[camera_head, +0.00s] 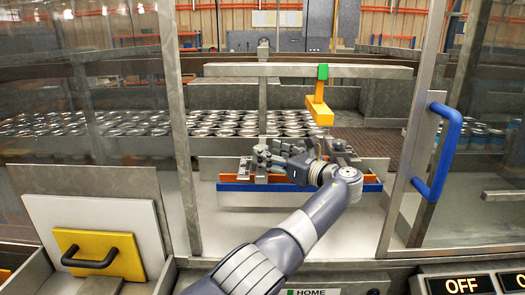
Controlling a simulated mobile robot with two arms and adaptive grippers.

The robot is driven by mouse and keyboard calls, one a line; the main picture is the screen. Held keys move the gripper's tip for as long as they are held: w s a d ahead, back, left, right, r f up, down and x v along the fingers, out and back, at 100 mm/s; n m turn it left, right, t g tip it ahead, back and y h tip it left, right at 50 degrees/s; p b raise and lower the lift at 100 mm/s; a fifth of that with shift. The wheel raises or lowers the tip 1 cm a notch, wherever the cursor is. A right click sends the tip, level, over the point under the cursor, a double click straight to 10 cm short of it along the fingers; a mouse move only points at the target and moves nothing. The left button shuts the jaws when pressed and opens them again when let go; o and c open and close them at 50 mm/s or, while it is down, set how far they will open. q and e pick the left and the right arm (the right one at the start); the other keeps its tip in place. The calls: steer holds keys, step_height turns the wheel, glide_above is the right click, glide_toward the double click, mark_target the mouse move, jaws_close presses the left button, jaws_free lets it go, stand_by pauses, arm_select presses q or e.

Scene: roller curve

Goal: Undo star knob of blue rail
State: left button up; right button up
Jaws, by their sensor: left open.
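The blue rail (255,187) runs level behind the opening of the glass guard, with an orange strip (228,178) along its top. My left arm reaches in from the bottom through the opening. My left gripper (262,158) is open above the left half of the rail, with its fingers pointing left. Small dark and grey parts at the rail's left end (246,170) lie close to the fingers. I cannot tell whether they touch. More dark fittings (342,150) show at the right end. I cannot make out the star knob for certain. My right gripper is not in view.
Guard posts (178,120) and a door with a blue handle (443,150) flank the opening. A yellow arm (318,105) hangs from a grey crossbeam (290,70) above the rail. Many cans (230,122) stand behind. A yellow plate with a black handle (100,255) sits at lower left.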

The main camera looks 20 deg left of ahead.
arm_select(q)
steer(key=v, duration=0.8)
steer(key=shift+r, duration=0.1)
